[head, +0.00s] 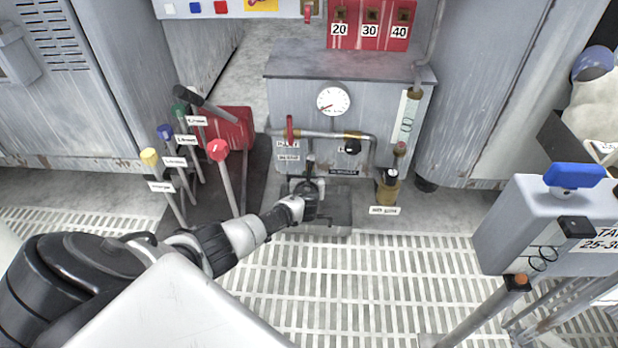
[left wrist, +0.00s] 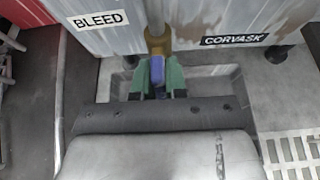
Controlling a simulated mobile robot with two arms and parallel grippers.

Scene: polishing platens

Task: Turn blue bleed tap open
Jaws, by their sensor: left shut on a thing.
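The blue bleed tap handle (left wrist: 157,71) shows in the left wrist view, upright below a brass fitting (left wrist: 158,43) on a pipe, beside the BLEED label (left wrist: 97,20). My left gripper (left wrist: 157,82) has its green fingers on both sides of the handle and is shut on it. In the head view my left gripper (head: 309,178) is low in front of the grey cabinet (head: 400,72), above a shallow grey tray (head: 338,222). There the gripper hides the tap. My right gripper is in neither view.
Levers with yellow (head: 149,157), blue, green and red knobs stand left of my arm. A red-handled valve (head: 290,128) and a gauge (head: 333,100) are above the gripper. Another blue handle (head: 573,175) tops a grey box.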

